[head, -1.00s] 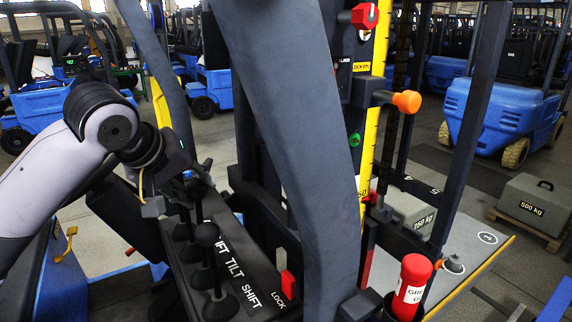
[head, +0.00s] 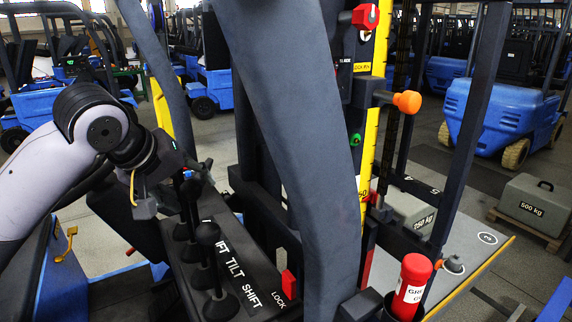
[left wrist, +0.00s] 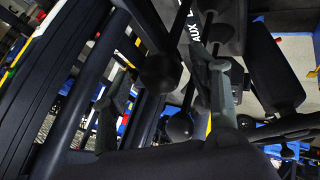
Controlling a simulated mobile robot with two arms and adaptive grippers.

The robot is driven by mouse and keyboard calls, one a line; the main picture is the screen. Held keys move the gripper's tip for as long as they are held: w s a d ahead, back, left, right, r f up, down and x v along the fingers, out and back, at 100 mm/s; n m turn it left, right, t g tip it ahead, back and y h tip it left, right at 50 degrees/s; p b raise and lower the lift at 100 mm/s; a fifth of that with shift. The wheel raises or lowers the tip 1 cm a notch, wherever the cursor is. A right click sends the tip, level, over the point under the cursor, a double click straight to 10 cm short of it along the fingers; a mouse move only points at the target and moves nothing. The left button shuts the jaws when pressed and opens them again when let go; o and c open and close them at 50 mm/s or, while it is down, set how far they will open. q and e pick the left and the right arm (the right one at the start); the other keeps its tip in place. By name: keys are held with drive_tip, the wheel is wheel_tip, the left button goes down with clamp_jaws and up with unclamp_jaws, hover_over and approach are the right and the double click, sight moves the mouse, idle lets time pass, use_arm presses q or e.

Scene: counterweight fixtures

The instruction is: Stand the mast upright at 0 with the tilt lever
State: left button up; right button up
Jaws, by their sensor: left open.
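The black lever row stands on a panel (head: 262,282) lettered TILT and SHIFT, with another label partly covered. The front black knob (head: 207,233) is beside SHIFT. The tilt lever (head: 203,278) shows mostly as its base beside TILT; its upper part is partly hidden. My left gripper (head: 166,193) is open over the far end of the row. In the left wrist view its open fingers (left wrist: 168,92) have round black knobs (left wrist: 160,72) near and between them; contact cannot be told. The dark mast rail (head: 480,120) leans in the picture. My right gripper is not in view.
A thick dark post (head: 290,120) blocks part of the mast. A red LOCK switch (head: 289,284), an orange knob (head: 407,102) and a red-topped canister (head: 413,275) are nearby. A 500 kg weight (head: 536,206) sits on a pallet at right.

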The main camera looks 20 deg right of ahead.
use_arm(q)
drive_tip(key=p+v, duration=0.5)
drive_tip(key=v, duration=0.5)
drive_tip(key=shift+p, duration=0.3)
idle(0.5)
